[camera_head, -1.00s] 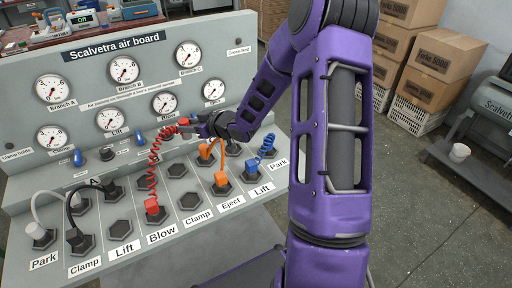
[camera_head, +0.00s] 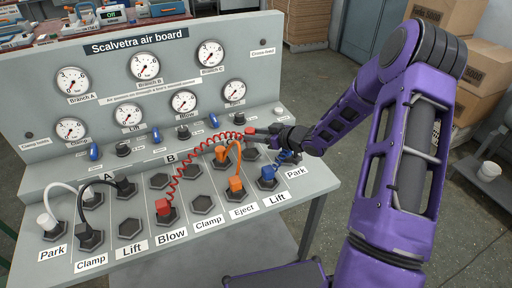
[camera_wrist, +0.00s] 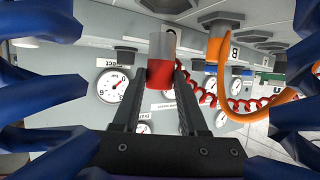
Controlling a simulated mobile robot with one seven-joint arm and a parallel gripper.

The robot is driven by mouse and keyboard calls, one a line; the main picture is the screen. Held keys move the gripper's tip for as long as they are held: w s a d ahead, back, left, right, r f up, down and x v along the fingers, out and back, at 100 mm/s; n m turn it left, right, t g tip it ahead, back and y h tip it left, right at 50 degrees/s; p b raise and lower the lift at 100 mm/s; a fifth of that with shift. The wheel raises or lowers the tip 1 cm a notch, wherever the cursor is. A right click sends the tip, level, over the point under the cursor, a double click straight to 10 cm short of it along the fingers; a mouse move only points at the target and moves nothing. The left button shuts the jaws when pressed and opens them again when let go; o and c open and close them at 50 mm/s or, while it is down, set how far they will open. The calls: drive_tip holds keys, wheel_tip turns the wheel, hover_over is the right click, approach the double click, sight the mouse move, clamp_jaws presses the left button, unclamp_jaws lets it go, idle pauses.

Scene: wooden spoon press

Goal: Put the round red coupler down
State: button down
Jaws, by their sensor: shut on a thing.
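My gripper (camera_head: 268,133) is over the right part of the board's sloped panel. In the wrist view its black fingers (camera_wrist: 160,100) are shut on the round red coupler (camera_wrist: 160,75), which has a grey metal end. In the head view the coupler (camera_head: 249,131) shows only as a small red bit at the fingertips. A red coiled hose (camera_head: 190,150) stretches from it to a red plug (camera_head: 163,208) in the Blow column. The air board (camera_head: 50,120) has hexagonal sockets in lettered rows; an empty one (camera_head: 252,154) lies below the gripper. I cannot tell the coupler's height above the panel.
An orange hose (camera_head: 236,160) and a blue coiled hose (camera_head: 280,162) stand close to my gripper. White (camera_head: 55,190) and black (camera_head: 92,195) hoses are at the left. Several gauges line the upright panel. Boxes (camera_head: 430,60) stand at the back right. Some sockets are empty.

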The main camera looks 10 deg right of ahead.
sight(254, 144)
drive_tip(key=shift+f, duration=2.05)
drive_tip(key=shift+f+b, duration=0.1)
drive_tip(key=shift+b, duration=0.25)
drive_tip(key=shift+f, duration=0.15)
drive_tip(key=shift+c, duration=2.2)
unclamp_jaws()
drive_tip(key=shift+r, duration=0.2)
drive_tip(key=shift+s+d+r, duration=0.1)
drive_tip(key=shift+d+r, duration=0.05)
drive_tip(key=p+v, duration=0.1)
drive_tip(key=v, duration=1)
drive_tip(key=shift+s+d, duration=0.2)
drive_tip(key=shift+s, duration=0.05)
